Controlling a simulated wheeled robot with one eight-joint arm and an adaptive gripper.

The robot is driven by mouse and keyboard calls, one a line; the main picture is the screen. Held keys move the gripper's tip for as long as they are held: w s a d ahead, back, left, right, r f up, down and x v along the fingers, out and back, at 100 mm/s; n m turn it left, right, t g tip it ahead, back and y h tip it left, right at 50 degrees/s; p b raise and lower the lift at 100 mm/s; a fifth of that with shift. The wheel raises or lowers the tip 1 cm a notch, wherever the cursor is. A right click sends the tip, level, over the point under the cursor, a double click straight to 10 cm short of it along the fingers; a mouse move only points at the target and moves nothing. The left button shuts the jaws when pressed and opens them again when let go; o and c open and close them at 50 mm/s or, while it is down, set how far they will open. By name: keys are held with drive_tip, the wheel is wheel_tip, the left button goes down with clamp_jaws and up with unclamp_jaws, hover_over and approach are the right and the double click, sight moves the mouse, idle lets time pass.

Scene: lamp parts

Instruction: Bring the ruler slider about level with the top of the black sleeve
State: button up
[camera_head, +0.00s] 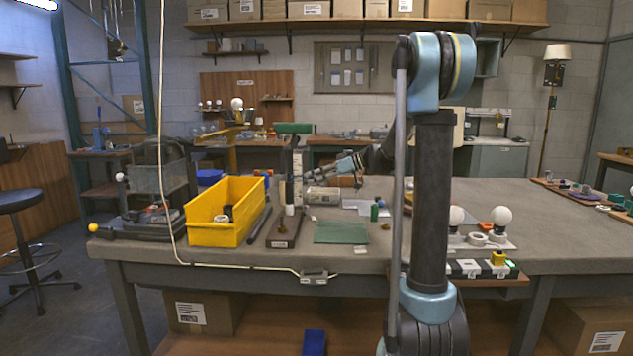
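I cannot tell whether that upright is the black sleeve. My gripper (330,171) reaches in from the right, pointing left, just right of the ruler. Its fingers are too small to show whether they are open or touch anything.
A yellow bin (222,233) stands left of the base. White bulbs (501,216) stand further right. A cable runs along the bench's front edge.

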drive_tip(key=shift+s, duration=0.1)
drive_tip(key=v, duration=1.2)
idle(0.4)
